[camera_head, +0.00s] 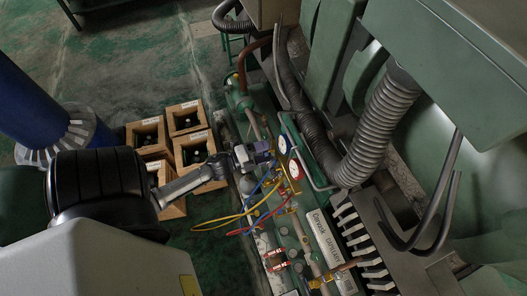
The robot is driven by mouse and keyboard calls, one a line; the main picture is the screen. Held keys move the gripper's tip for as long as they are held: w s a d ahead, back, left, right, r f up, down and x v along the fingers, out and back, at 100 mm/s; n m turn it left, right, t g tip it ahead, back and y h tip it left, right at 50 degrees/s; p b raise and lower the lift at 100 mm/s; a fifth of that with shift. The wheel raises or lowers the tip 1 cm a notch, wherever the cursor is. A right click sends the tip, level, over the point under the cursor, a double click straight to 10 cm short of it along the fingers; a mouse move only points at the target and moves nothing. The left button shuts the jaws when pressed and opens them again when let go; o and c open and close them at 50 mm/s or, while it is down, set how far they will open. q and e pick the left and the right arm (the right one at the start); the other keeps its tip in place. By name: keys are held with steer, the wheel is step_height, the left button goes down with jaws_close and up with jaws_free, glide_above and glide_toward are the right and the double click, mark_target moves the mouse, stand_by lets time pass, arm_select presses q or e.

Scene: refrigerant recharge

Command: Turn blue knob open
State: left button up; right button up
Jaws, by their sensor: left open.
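My left gripper (257,153) reaches in from the left and is at the near side of a gauge manifold. Its jaws are small and dark here, and it looks empty. The manifold carries two round white-faced gauges: an upper gauge (282,145) with a blue rim and a lower gauge (295,169) with a red rim. Both are just right of the gripper. I cannot make out the blue knob; the gripper may hide it. My right gripper is out of view.
Yellow (213,223), blue (262,186) and red hoses hang below the manifold. Several open wooden crates (187,117) stand on the floor left of the gripper. A ribbed grey duct (376,127) and green machinery fill the right. The floor at upper left is mostly clear.

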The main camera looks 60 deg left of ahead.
arm_select(q)
steer(key=s+a+b, duration=0.1)
steer(key=s+b, duration=0.1)
steer(key=s, duration=1.1)
steer(key=shift+s+a+b, duration=0.15)
steer(key=shift+s+b, duration=0.15)
steer(key=shift+s, duration=0.1)
